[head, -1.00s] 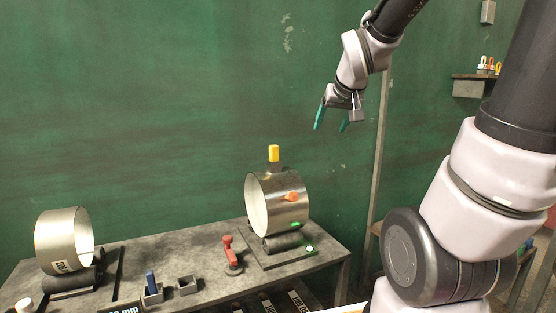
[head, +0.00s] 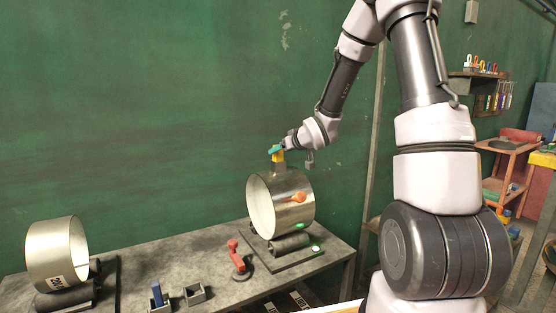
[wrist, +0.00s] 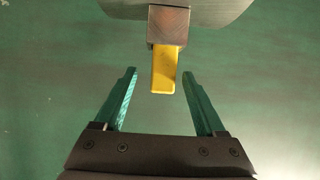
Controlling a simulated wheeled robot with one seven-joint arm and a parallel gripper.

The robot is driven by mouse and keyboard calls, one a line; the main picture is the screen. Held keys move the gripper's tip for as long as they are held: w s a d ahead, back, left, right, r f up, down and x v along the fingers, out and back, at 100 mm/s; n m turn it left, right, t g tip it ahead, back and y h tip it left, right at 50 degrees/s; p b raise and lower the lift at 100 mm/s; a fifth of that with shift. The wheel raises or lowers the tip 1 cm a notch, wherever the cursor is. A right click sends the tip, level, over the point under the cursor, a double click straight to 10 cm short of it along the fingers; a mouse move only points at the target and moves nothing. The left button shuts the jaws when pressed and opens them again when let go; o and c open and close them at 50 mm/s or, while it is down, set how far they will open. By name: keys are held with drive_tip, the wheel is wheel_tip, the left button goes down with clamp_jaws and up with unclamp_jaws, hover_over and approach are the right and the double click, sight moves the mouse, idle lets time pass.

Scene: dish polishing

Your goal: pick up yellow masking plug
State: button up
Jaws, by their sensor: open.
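The yellow masking plug (head: 278,157) stands upright in a square metal stub (head: 280,169) on top of the right-hand steel ring (head: 288,200). In the wrist view the plug (wrist: 164,70) sticks out of the stub (wrist: 169,26) toward my gripper. My gripper (wrist: 158,85) is open, its teal fingers on either side of the plug with a gap on each side. In the head view my gripper (head: 276,149) is at the plug's top and partly covers it. Contact does not show.
An orange plug (head: 299,197) sits on the ring's side. The grey bench (head: 215,271) also carries a red clamp (head: 237,256), a small empty box (head: 194,294), a blue piece (head: 156,294) in another box, and a second steel ring (head: 57,252). The green wall is behind.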

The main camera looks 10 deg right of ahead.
drive_tip(key=x, duration=0.5)
drive_tip(key=shift+w+a+f, duration=0.15)
drive_tip(key=shift+a+f, duration=0.05)
drive_tip(key=shift+a, duration=0.05)
drive_tip(key=shift+c, duration=0.3)
clamp_jaws()
